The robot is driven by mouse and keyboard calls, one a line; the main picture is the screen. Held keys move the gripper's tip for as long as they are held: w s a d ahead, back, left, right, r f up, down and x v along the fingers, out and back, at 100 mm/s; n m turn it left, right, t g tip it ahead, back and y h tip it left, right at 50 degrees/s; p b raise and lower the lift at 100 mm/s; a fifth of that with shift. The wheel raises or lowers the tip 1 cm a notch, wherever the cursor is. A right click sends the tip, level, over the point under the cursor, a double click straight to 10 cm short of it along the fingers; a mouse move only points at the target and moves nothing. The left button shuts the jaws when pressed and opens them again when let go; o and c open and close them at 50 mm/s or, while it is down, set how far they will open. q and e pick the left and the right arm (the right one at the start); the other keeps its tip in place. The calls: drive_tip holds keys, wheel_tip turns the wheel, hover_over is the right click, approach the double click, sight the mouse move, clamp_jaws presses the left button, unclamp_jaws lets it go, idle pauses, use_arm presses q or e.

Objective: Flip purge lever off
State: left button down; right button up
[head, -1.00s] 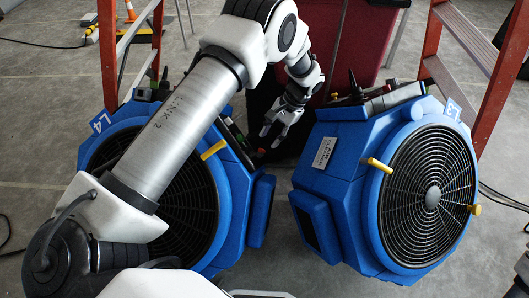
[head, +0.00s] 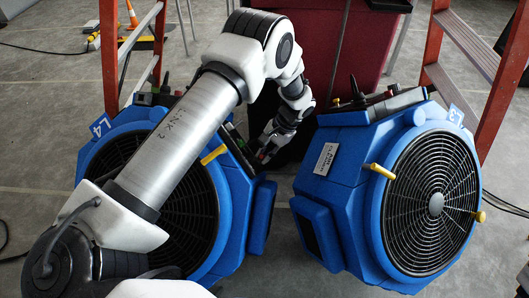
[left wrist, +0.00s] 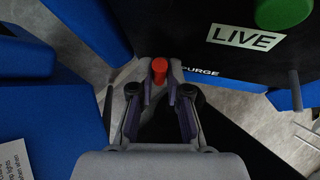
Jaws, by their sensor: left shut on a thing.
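The red purge lever (left wrist: 159,68) shows in the left wrist view as a short red knob on a dark panel, beside the white PURGE label (left wrist: 200,72). My left gripper (left wrist: 160,84) has its fingertips closed on either side of it. In the head view my left gripper (head: 267,151) is at the back right side of the blue fan L4 (head: 235,205), by its control panel. The lever is small there and partly hidden by the fingers. My right gripper is out of view.
A second blue fan, L3 (head: 345,200), stands to the right, with a narrow gap between the fans. A green knob (left wrist: 283,10) and a LIVE label (left wrist: 245,38) are on the panel near my gripper. Orange ladders (head: 472,50) and a dark red bin (head: 365,50) stand behind.

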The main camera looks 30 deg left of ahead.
use_arm(q)
drive_tip(key=shift+s+d+r+n+p, duration=0.15)
drive_tip(key=shift+n+p, duration=0.15)
drive_tip(key=shift+p, duration=0.1)
drive_tip(key=shift+d+f+n+y, duration=0.1)
drive_tip(key=shift+f+n+y, duration=0.2)
drive_tip(key=shift+y, duration=0.2)
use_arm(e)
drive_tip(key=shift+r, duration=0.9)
use_arm(q)
drive_tip(key=c, duration=1.2)
unclamp_jaws()
drive_tip(key=shift+r, duration=0.1)
drive_tip(key=v, duration=1.1)
drive_tip(key=shift+d+r, duration=0.25)
drive_tip(key=shift+r, duration=0.15)
